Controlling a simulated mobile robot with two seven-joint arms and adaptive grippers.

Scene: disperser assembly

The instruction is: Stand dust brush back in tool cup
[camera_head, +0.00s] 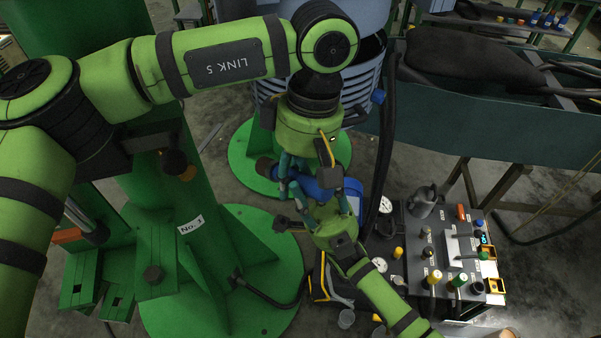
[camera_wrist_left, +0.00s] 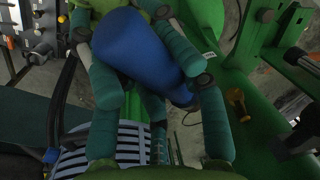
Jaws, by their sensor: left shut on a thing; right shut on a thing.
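A blue tapered thing with a dark end (camera_head: 316,186) lies sideways between my two grippers. It also fills the upper middle of the left wrist view (camera_wrist_left: 142,46). I cannot tell for sure that it is the dust brush; no bristles show. My left gripper (camera_head: 307,176) reaches down from above and is shut on it. My right gripper (camera_head: 318,198) reaches up from below and is shut on it too. Green fingers from both grippers hide parts of it. I cannot make out the tool cup with certainty.
Green column bases (camera_head: 225,285) stand at left and centre. A blue-and-white container (camera_head: 353,190) sits close behind the grippers. Grey floor shows between.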

